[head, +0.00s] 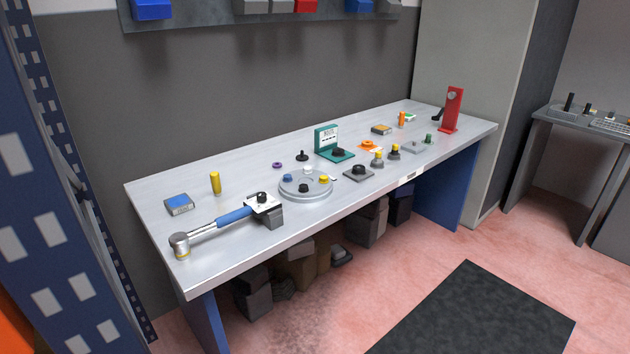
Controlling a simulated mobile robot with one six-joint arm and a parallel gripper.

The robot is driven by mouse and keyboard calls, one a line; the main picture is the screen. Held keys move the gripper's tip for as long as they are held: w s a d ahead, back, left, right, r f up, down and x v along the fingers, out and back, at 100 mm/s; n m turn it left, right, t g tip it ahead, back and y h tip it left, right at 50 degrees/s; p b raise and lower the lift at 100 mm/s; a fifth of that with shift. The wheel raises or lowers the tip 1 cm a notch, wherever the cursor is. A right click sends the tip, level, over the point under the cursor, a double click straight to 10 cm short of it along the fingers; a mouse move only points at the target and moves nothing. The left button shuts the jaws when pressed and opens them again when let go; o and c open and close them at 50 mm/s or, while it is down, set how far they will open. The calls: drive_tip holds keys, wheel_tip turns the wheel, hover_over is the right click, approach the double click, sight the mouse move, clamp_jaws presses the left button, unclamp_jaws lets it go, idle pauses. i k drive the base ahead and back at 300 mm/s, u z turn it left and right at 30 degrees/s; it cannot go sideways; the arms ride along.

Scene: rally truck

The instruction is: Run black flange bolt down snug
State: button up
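Several black bolt-like or knob-like parts show in the head view, and I cannot tell which one is the black flange bolt. One black flanged piece (302,156) stands alone on the bench behind a round grey tray (284,194). Another dark part (303,188) is on the tray, beside blue, white and yellow pieces. A third black part (359,169) sits on a flat grey block (347,176). A black round part (338,152) is on a green fixture (326,138). Thread engagement is too small to see. My gripper is not in view.
A tool with silver head (180,245) and blue handle (234,216) lies at the bench's front left, against a white-topped dark block (270,216). A yellow cylinder (215,183) and blue box (179,204) stand behind. A red stand (453,108) is far right. Floor before the bench is open.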

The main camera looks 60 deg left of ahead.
sight(303, 188)
drive_tip(key=i, duration=2.2)
drive_tip(key=u, duration=0.15)
drive_tip(key=k, duration=0.2)
drive_tip(key=u, duration=2.9)
